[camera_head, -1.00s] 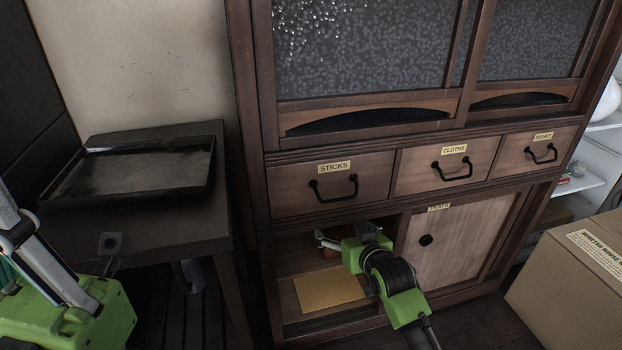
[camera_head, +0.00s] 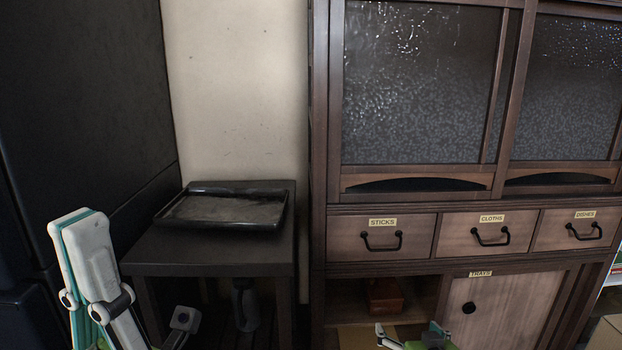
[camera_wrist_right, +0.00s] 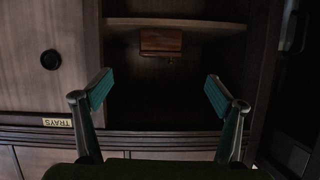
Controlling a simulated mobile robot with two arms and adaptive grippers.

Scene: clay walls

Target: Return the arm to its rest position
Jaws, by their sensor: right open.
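My right gripper (camera_head: 412,338) is at the bottom edge of the head view, in front of the open lower compartment of the cabinet. In the right wrist view its two teal-padded fingers (camera_wrist_right: 160,92) are wide apart with nothing between them. My left gripper (camera_head: 92,268), white with teal, is at the lower left of the head view, in front of the dark side table. Most of both arms is out of view.
The wooden cabinet has drawers labelled sticks (camera_head: 383,242), cloths (camera_head: 475,236) and dishes. A sliding door (camera_head: 500,312) is labelled trays. A brown box (camera_head: 385,296) sits in the open compartment, also seen in the wrist view (camera_wrist_right: 161,42). A black tray (camera_head: 225,206) lies on the side table (camera_head: 215,255).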

